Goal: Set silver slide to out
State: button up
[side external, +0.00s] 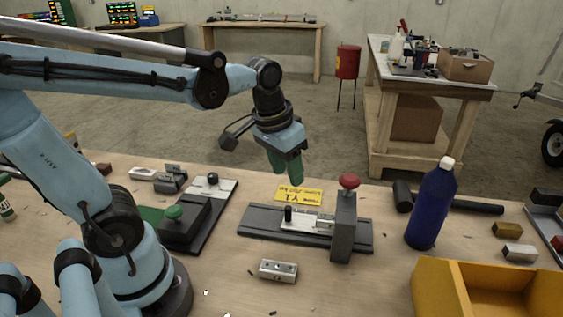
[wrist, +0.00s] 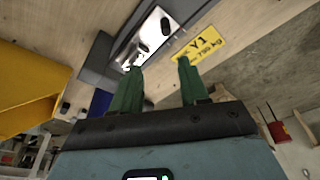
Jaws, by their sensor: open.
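A silver slide (side external: 306,223) with an upright black peg lies on a dark rail base (side external: 262,226) on the bench. Its right end meets a grey upright block (side external: 343,228) topped by a red knob (side external: 349,181). In the wrist view my gripper (wrist: 159,66) is open, with nothing between the fingers.
A yellow Y1 card (side external: 298,195) lies behind the rail. A blue bottle (side external: 431,208) and yellow bin (side external: 440,287) stand right.

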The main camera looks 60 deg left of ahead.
aim_at(288, 207)
jog(key=shift+w+a+f+n+g, duration=0.2)
jog(key=shift+f+g, duration=0.25)
jog(key=shift+f, duration=1.6)
jog(key=shift+w+a+f+n+g, duration=0.1)
jog(key=shift+w+a+f+g, duration=0.3)
jog(key=shift+f, duration=1.7)
jog(key=shift+w+a+f+n+g, duration=0.15)
jog(key=shift+f+g, duration=0.4)
jog(key=shift+f, duration=1.5)
jog(key=shift+d, duration=0.1)
grip_shut()
